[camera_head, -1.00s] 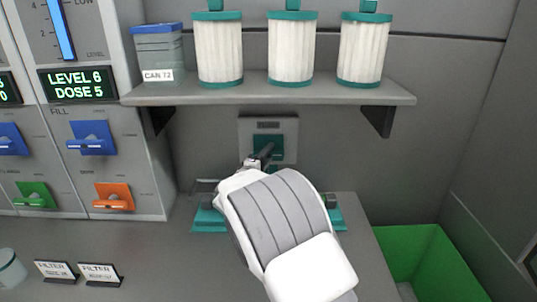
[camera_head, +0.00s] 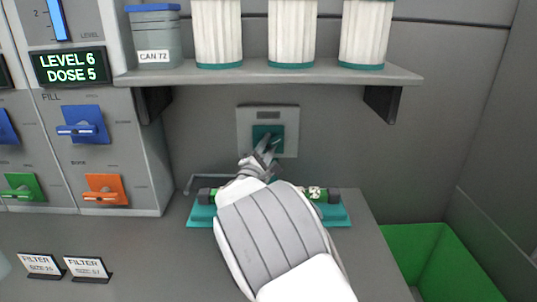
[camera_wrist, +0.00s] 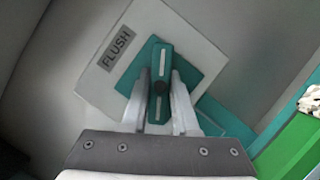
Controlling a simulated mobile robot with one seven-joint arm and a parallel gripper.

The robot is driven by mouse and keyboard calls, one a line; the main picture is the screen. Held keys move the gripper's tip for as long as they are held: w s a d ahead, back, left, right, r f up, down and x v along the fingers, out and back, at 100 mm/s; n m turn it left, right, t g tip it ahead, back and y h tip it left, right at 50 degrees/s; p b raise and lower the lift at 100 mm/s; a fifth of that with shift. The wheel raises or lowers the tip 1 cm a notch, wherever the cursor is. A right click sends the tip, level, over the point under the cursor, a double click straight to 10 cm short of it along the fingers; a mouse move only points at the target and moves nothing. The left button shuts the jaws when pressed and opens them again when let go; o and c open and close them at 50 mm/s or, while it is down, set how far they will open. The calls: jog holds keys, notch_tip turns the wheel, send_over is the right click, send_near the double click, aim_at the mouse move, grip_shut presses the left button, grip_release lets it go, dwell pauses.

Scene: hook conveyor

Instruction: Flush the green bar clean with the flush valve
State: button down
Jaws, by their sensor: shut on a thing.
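The flush valve is a pale wall plate (camera_head: 287,115) with a teal square and a lever. In the wrist view its plate (camera_wrist: 105,88) reads FLUSH, and the teal lever (camera_wrist: 161,65) stands turned relative to the plate's edges. My gripper (camera_head: 266,150) is at the valve; in the wrist view its two fingers (camera_wrist: 160,100) are shut on the lever. The green bar (camera_head: 316,192) lies in a teal cradle (camera_head: 200,217) below the valve, with white lumps on it; my arm hides its middle. Part of the bar (camera_wrist: 292,148) and pale lumps (camera_wrist: 311,100) show in the wrist view.
A shelf (camera_head: 270,78) with white filter cartridges and a grey can (camera_head: 154,38) runs above the valve. A dispenser panel (camera_head: 120,130) stands at the left. A green bin (camera_head: 430,255) is at the right. Filter labels (camera_head: 65,266) stand on the counter.

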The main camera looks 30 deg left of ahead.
jog(key=n+y, duration=0.1)
jog(key=n, duration=0.2)
jog(key=n+y+b, duration=0.1)
jog(key=n, duration=0.1)
jog(key=shift+n+t, duration=0.4)
jog(key=shift+n+y+p, duration=0.35)
jog(key=shift+n+y, duration=1.25)
jog(key=shift+n, duration=1.4)
jog(key=c, duration=0.7)
grip_release()
jog(key=shift+s, duration=0.1)
jog(key=p+v, duration=0.2)
jog(key=v, duration=1.5)
jog(key=shift+s+d, duration=0.15)
